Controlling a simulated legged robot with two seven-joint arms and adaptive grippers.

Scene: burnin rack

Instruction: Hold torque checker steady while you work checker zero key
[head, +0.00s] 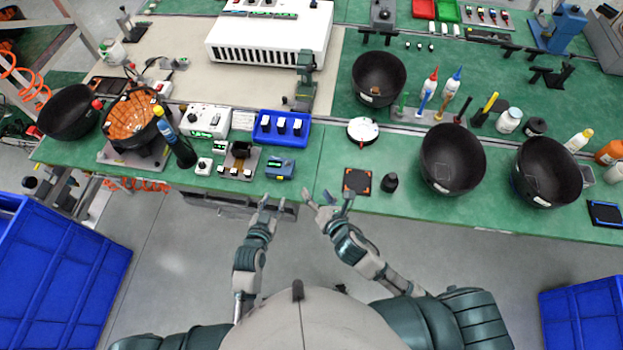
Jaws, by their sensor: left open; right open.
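A small blue box with a lit face, which looks like the torque checker (280,167), sits on the green bench near its front edge. Its zero key is too small to make out. My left gripper (270,204) is open and empty, in front of the bench edge and just below the checker in the picture. My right gripper (327,199) is open and empty, at the bench edge to the right of the checker. Neither gripper touches the checker.
A blue tray (262,138) stands behind the checker, and a small coil device (240,158) is to its left. A dark square pad with orange corners (357,181) and a black knob (390,182) lie to the right. Large black bowls (452,160) stand further right.

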